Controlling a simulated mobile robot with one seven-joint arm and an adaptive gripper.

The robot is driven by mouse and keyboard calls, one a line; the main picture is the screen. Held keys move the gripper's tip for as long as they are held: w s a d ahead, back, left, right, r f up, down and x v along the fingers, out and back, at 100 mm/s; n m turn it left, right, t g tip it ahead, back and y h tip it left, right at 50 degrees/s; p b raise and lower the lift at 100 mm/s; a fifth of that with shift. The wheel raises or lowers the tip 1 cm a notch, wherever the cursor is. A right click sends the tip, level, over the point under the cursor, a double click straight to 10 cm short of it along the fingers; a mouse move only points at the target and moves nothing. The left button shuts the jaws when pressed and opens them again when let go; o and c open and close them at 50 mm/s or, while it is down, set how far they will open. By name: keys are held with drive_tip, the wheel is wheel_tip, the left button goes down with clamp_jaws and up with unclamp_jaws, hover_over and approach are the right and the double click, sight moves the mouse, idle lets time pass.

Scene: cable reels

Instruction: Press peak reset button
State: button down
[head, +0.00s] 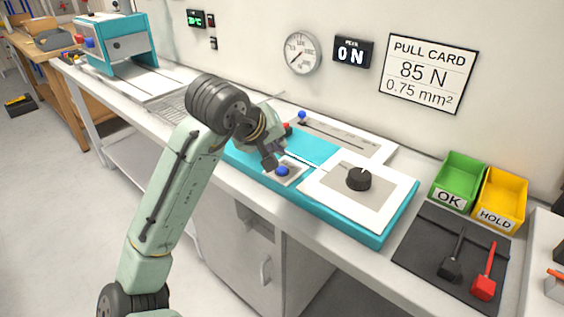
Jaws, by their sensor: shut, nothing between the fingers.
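A blue button (283,171) sits on a small pale plate (292,178) on the teal instrument base (340,222). Any label beside it is too small to read. My gripper (269,163) is shut and empty, pointing down just left of and above the blue button. I cannot tell whether its tips touch the button or plate. The peak display (353,51) on the wall reads 0 N.
A black knob (359,179) stands on a white panel right of the button. A red part (287,127) and a blue-tipped lever (302,115) are behind my gripper. Green OK (461,172) and yellow HOLD (508,188) bins and a dark mat (425,245) with two tools lie to the right.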

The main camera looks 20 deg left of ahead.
wheel_tip(320, 180, up, 3)
drive_tip(key=shift+f+p, duration=0.1)
drive_tip(key=shift+p, duration=0.8)
drive_tip(key=shift+f, duration=0.1)
